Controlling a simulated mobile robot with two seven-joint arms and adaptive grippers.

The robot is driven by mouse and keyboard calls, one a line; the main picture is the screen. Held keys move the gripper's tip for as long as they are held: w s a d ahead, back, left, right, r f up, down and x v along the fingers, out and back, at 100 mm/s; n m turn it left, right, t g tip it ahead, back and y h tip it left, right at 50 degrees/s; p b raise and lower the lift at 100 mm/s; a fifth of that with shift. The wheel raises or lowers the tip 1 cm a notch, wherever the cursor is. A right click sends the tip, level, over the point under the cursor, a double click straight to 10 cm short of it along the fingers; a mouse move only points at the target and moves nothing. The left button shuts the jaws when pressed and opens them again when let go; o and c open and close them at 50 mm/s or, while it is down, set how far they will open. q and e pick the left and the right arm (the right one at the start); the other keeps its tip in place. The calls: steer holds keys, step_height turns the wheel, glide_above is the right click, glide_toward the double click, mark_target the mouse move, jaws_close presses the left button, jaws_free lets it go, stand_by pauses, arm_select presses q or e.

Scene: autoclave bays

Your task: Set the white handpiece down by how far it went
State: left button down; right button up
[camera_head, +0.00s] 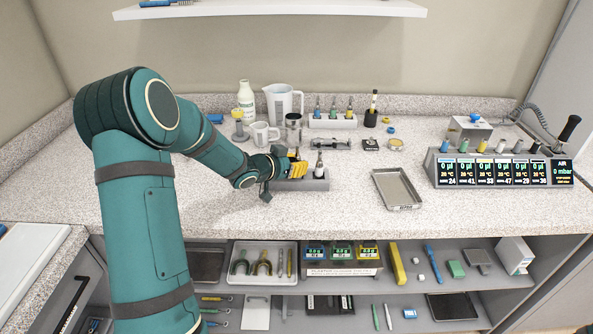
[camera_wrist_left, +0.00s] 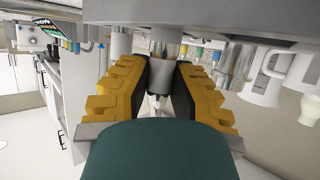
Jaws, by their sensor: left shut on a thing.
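My left gripper (camera_head: 298,169) is at the left part of a low grey block (camera_head: 316,184) on the speckled counter. In the left wrist view, its yellow-padded fingers (camera_wrist_left: 160,80) close around a slim handpiece (camera_wrist_left: 164,45) with a silvery body and a pale, narrow end. The fingers hide much of it, and I cannot tell whether it is still seated in the block. A second silvery handpiece with a dark top (camera_head: 319,165) stands upright in the block, just right of my gripper. My right gripper is not in view.
A control unit (camera_head: 500,172) at the right shows several small screens and coloured caps. An empty metal tray (camera_head: 402,207) lies right of the block. Jugs (camera_head: 283,103), a bottle (camera_head: 246,102) and a rack (camera_head: 332,122) stand behind. Three labelled boxes (camera_head: 341,270) sit below the counter.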

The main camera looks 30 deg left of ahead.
arm_select(q)
steer(key=shift+f, duration=0.65)
steer(key=c, duration=1)
jaws_free()
steer(key=shift+f, duration=0.15)
steer(key=shift+r, duration=0.2)
steer(key=shift+s+a+r, duration=0.1)
steer(key=shift+s+r, duration=0.05)
steer(key=shift+s, duration=0.15)
steer(key=p+v, duration=0.2)
steer(key=v, duration=0.9)
steer(key=shift+s, duration=0.2)
